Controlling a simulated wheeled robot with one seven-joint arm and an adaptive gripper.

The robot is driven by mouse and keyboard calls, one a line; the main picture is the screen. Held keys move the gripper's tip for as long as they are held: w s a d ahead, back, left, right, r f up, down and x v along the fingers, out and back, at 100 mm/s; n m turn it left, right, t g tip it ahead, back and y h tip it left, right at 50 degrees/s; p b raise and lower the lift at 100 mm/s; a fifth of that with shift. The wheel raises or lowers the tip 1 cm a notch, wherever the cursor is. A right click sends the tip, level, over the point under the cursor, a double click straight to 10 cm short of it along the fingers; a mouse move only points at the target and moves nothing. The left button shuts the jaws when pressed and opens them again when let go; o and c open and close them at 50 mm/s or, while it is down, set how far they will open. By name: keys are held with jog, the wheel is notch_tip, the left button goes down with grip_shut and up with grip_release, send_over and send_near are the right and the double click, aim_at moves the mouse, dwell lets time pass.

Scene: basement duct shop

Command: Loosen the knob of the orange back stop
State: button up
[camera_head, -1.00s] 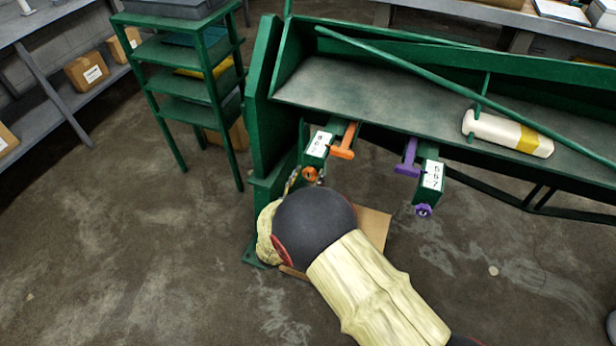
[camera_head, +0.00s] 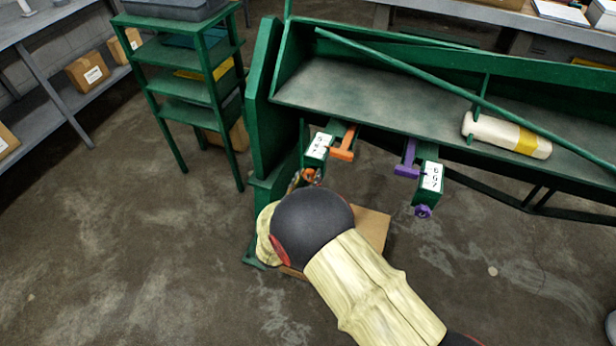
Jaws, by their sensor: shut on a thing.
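The orange back stop (camera_head: 343,146) is a T-shaped bar standing out from the front edge of the green machine, beside a green block with a white number label (camera_head: 319,145). Its orange knob (camera_head: 309,174) is below that block, partly hidden. My gripper (camera_head: 297,182) is mostly hidden behind my arm's dark, cloth-covered wrist; a small part shows at the knob. It is shut on the orange knob, though the fingertips are hard to make out.
A purple stop (camera_head: 407,160) with a purple knob (camera_head: 423,212) is to the right. A cardboard piece (camera_head: 373,226) lies beneath my arm. A green shelf stand (camera_head: 190,110) is at left. Open floor lies in front.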

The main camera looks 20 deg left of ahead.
jog(key=n+p, duration=0.4)
jog(key=p, duration=0.1)
jog(key=shift+a+r+n, duration=0.1)
jog(key=shift+r+n, duration=0.05)
jog(key=shift+n, duration=0.25)
jog(key=n+p, duration=0.4)
jog(key=n, duration=0.2)
jog(key=shift+a, duration=0.1)
jog(key=n+p, duration=0.1)
jog(key=n, duration=0.1)
jog(key=n+p, duration=0.1)
jog(key=n, duration=0.1)
jog(key=n+p, duration=0.1)
jog(key=n, duration=0.1)
jog(key=shift+f+n+p, duration=0.3)
jog(key=shift+p, duration=0.1)
jog(key=n+p, duration=0.1)
jog(key=n, duration=0.4)
jog(key=shift+f+n+p, duration=0.2)
jog(key=shift+n+p, duration=0.2)
jog(key=o, duration=1.1)
jog(key=shift+o, duration=0.2)
